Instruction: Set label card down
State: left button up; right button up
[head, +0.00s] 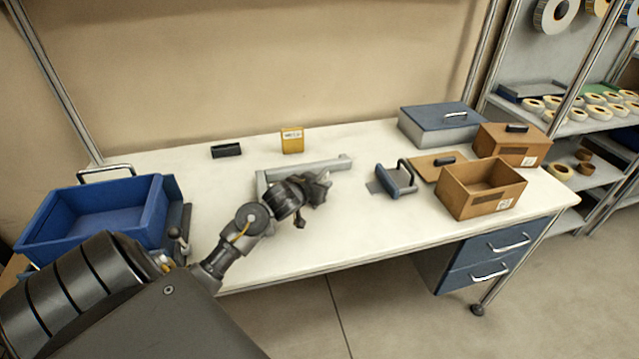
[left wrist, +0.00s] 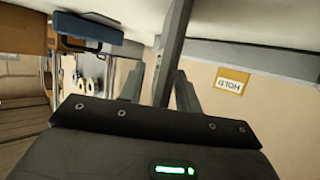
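The label card (head: 292,140), yellow with a pale label, stands upright on the table near the wall. In the left wrist view the card (left wrist: 231,82) appears upside down and reads HOLD. My left gripper (head: 320,186) is over the middle of the table, in front of the card and apart from it. In the left wrist view its fingers (left wrist: 162,88) look spread, with a long grey bar showing between them; I cannot tell whether they touch this bar. My right gripper is out of view.
A grey rail (head: 305,168) lies behind my left gripper. A black block (head: 226,151) sits left of the card. A blue bin (head: 100,215) is at left. A handled tool (head: 398,179), open carton (head: 480,190) and blue lidded box (head: 440,125) are at right. The front middle is clear.

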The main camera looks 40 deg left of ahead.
pick_arm(q)
jog(key=shift+s+r, duration=0.15)
jog(key=shift+r, duration=0.05)
jog(key=p+v, duration=0.1)
jog(key=v, duration=1)
jog(key=shift+s+r, duration=0.15)
jog(key=shift+s, duration=0.2)
jog(key=shift+d, duration=0.1)
